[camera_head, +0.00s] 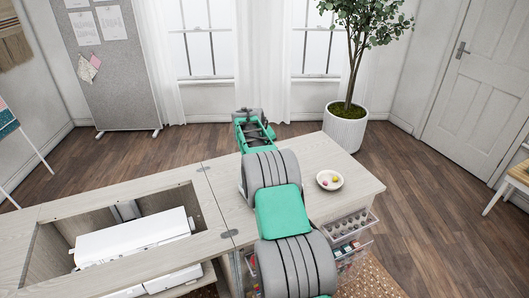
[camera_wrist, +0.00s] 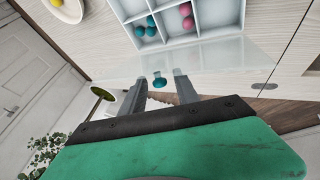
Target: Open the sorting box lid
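The sorting box (camera_wrist: 166,22) is in the wrist view at the top, a white tray with compartments holding teal and pink balls. Its clear lid (camera_wrist: 215,57) shows as a see-through pane between the compartments and my gripper; how far it is tilted is hard to tell. A small teal knob (camera_wrist: 158,82) is on the lid's side nearest me. My gripper (camera_wrist: 157,80) has its two fingers apart on either side of the knob, with visible gaps. In the head view my arm hides the box, and the fingertips are not clear.
A bowl (camera_head: 330,187) with small balls stands on the cabinet top (camera_head: 359,184). Open drawers (camera_head: 352,226) jut from the cabinet's right front. A white machine (camera_head: 135,236) sits in the left recess. A potted tree (camera_head: 345,130) stands behind.

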